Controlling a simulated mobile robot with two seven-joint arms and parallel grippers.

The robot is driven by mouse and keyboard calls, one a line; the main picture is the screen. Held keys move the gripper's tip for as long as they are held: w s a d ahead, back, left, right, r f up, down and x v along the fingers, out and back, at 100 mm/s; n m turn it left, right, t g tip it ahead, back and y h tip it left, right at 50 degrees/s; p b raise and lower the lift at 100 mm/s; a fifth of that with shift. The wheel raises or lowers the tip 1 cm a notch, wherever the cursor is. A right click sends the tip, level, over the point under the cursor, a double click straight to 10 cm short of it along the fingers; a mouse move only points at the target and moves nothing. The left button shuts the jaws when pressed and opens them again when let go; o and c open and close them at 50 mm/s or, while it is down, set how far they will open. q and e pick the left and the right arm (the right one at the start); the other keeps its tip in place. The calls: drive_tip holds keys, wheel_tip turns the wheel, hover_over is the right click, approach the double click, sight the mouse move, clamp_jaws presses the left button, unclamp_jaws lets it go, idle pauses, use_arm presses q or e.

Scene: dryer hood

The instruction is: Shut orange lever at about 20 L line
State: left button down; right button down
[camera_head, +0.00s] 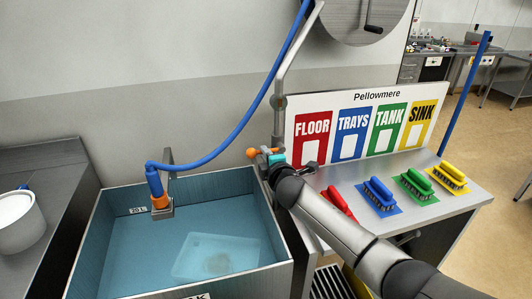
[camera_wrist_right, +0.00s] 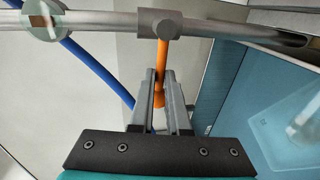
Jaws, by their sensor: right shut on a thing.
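The orange lever (camera_head: 253,153) sits on the metal pipe by the tank's back right corner. It also shows in the right wrist view (camera_wrist_right: 163,58), hanging from a grey valve body on the pipe. My right gripper (camera_head: 270,157) reaches it from the right. Its fingers (camera_wrist_right: 160,92) are shut on the lever's lower end. The tank (camera_head: 112,232) has blue-teal walls and holds water. The "20 L" label (camera_head: 138,210) is on its back wall at the left. I cannot tell exactly where the water surface stands against this label. My left gripper is not in view.
A blue hose (camera_head: 238,135) runs down to a nozzle with an orange collar (camera_head: 160,201) at the tank's back rim. A pale tray (camera_head: 200,262) lies in the tank. Several coloured brushes stand right on the counter (camera_head: 463,197), before a sign board (camera_head: 294,131).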

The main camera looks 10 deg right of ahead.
drive_tip(key=shift+f, duration=0.15)
idle(0.3)
drive_tip(key=c, duration=0.9)
unclamp_jaws()
drive_tip(key=s+r, duration=0.1)
drive_tip(key=s, duration=0.4)
drive_tip(key=s+r+p, duration=0.1)
drive_tip(key=s, duration=0.4)
drive_tip(key=s+r+p, duration=0.1)
drive_tip(key=s, duration=0.4)
drive_tip(key=shift+d, duration=0.25)
